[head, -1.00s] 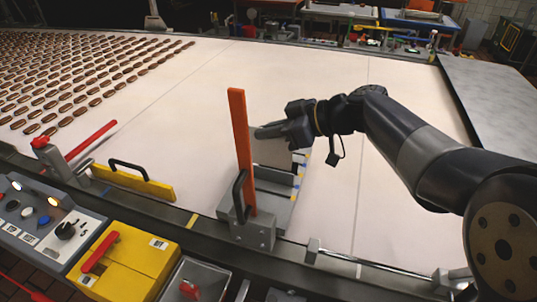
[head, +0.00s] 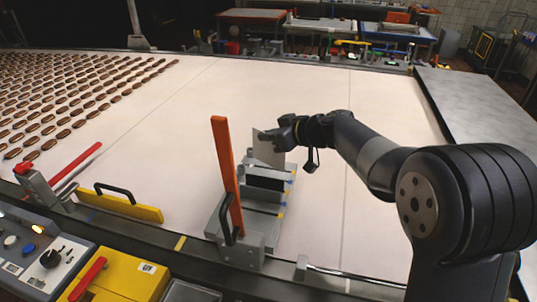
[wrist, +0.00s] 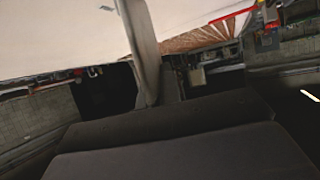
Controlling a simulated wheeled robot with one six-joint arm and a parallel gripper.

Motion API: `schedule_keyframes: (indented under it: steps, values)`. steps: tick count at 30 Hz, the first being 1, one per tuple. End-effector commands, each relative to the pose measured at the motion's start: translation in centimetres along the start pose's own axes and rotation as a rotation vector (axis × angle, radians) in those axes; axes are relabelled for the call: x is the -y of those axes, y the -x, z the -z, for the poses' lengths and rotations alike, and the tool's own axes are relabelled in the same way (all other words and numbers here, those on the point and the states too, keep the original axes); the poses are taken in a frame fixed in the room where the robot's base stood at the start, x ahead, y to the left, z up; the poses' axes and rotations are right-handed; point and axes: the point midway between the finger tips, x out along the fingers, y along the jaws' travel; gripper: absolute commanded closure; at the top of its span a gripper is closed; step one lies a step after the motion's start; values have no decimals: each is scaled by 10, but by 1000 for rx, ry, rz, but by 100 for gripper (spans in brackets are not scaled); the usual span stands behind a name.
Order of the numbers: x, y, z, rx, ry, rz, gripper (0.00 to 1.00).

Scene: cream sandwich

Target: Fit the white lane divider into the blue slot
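The white lane divider (head: 266,150) is a thin pale plate, upright and slightly tilted, above the far end of the grey fixture (head: 250,212). My gripper (head: 277,139) is shut on its upper right part. The wrist view shows a pale strip (wrist: 141,45), probably the divider's edge, beyond my dark gripper body. The fixture has blue and yellow marks along its right side; a blue mark (head: 290,181) is near the far end, below and right of the divider. The slot opening itself is not clear. I cannot tell whether the divider's lower edge touches the fixture.
An orange upright bar (head: 227,175) stands at the fixture's left, with a black handle (head: 233,222) beside it. A black plate (head: 265,184) stands across the fixture. A yellow bar (head: 120,205) lies left. The pale belt (head: 330,115) is clear around the fixture.

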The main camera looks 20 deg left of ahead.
Motion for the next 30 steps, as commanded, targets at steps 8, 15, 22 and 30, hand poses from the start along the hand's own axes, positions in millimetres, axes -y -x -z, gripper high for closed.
schedule_keyframes:
  steps: [8,15,22,30]
  values:
    - [0,-15,-30,1,-3,2,100]
    - [0,-19,-39,-1,1,0,100]
    - [0,-20,-42,-1,2,0,100]
    - [0,-22,-45,-2,2,1,100]
